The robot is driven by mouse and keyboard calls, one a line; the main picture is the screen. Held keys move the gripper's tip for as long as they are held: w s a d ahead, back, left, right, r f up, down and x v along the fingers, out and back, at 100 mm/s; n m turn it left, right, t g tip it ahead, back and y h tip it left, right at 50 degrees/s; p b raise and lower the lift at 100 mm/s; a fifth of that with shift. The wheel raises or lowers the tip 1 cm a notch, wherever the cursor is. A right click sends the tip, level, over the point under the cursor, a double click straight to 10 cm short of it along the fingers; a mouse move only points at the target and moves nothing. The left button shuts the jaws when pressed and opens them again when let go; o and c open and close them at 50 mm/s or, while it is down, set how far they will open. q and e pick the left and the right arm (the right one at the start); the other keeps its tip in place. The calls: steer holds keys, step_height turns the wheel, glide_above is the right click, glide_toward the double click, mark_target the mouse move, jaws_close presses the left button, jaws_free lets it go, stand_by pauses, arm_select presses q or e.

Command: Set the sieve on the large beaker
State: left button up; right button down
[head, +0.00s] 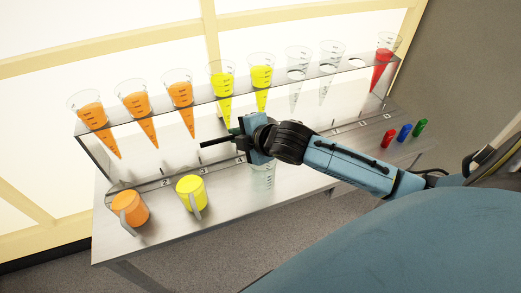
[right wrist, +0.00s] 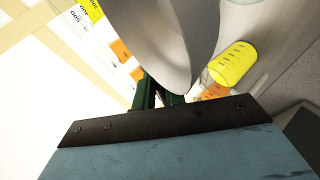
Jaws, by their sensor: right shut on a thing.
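My right gripper (head: 237,138) is in the middle of the head view, in front of the shelf and above the table. It is shut on a smooth grey curved metal thing, which looks like the sieve (right wrist: 182,40) and fills the top middle of the right wrist view. In the head view the sieve's bowl cannot be made out; a thin dark bar juts left from the gripper. The clear large beaker (head: 262,179) stands on the table below my right gripper and forearm, its top partly hidden. Whether sieve and beaker touch cannot be told. My left gripper is not in view.
A shelf (head: 265,94) holds several cones of orange, yellow and red juice, and some clear ones. An orange jug (head: 131,207) and a yellow jug (head: 191,193) stand at the table's left front. Small red, blue and green pieces (head: 404,131) lie at the right.

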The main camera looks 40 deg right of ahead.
arm_select(q)
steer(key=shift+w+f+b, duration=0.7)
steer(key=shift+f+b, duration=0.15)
steer(key=shift+b, duration=0.2)
arm_select(e)
step_height(320, 180, down, 10)
steer(key=shift+w+d, duration=0.15)
steer(key=shift+d, duration=0.1)
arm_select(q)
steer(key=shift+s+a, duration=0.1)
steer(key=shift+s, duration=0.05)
arm_select(e)
steer(key=c, duration=1.5)
jaws_free()
steer(key=shift+f, duration=0.1)
steer(key=shift+o, duration=0.2)
